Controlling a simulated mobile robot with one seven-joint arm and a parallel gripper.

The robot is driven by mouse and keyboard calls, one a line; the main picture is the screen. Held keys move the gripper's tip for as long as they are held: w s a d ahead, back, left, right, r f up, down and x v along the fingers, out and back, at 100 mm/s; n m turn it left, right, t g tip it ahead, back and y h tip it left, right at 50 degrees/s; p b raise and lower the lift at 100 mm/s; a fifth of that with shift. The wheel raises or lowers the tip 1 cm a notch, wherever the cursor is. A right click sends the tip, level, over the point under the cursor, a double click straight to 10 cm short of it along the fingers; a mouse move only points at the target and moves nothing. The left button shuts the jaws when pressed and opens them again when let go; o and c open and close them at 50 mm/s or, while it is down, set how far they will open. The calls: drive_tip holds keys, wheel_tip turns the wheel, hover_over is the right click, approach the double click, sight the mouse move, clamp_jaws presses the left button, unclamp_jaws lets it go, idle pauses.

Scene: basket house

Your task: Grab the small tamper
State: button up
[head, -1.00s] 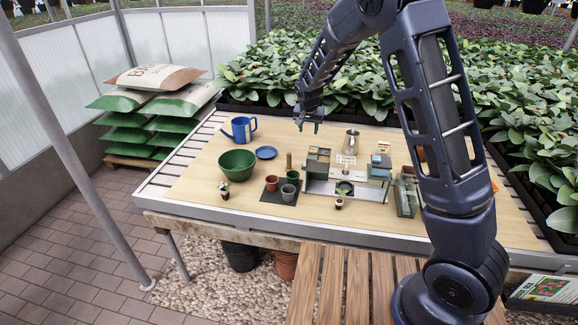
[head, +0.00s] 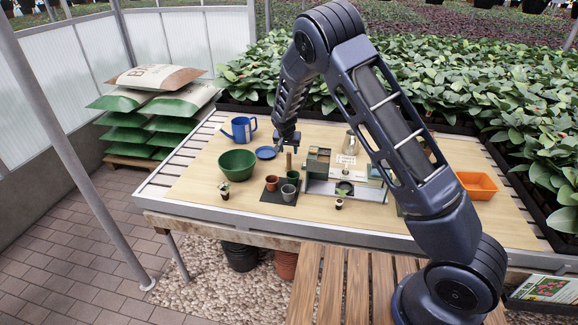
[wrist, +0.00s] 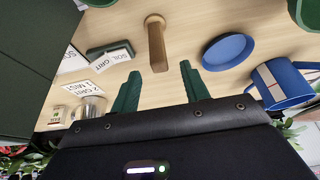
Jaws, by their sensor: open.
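The small tamper (head: 289,161) is a brown wooden stick that appears to stand upright on the table, behind the small pots. In the wrist view the tamper (wrist: 157,45) shows a rounded end and a straight shaft, just beyond the fingers. My gripper (head: 287,146) is above and behind the tamper in the head view. In the wrist view my gripper (wrist: 160,84) has its two green fingers apart with nothing between them. The tamper lines up roughly with the gap and appears apart from both fingers.
A blue saucer (head: 266,153) and blue watering can (head: 240,129) are left of the tamper. A green bowl (head: 237,165) is farther left. Small pots (head: 272,183) stand in front on a dark mat. A bench organizer (head: 319,160) is close on the right. An orange tray (head: 477,186) is far right.

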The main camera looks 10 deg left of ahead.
sight(289, 153)
drive_tip(key=shift+x, duration=2.65)
drive_tip(key=shift+s, duration=0.1)
drive_tip(key=shift+c, duration=0.4)
clamp_jaws()
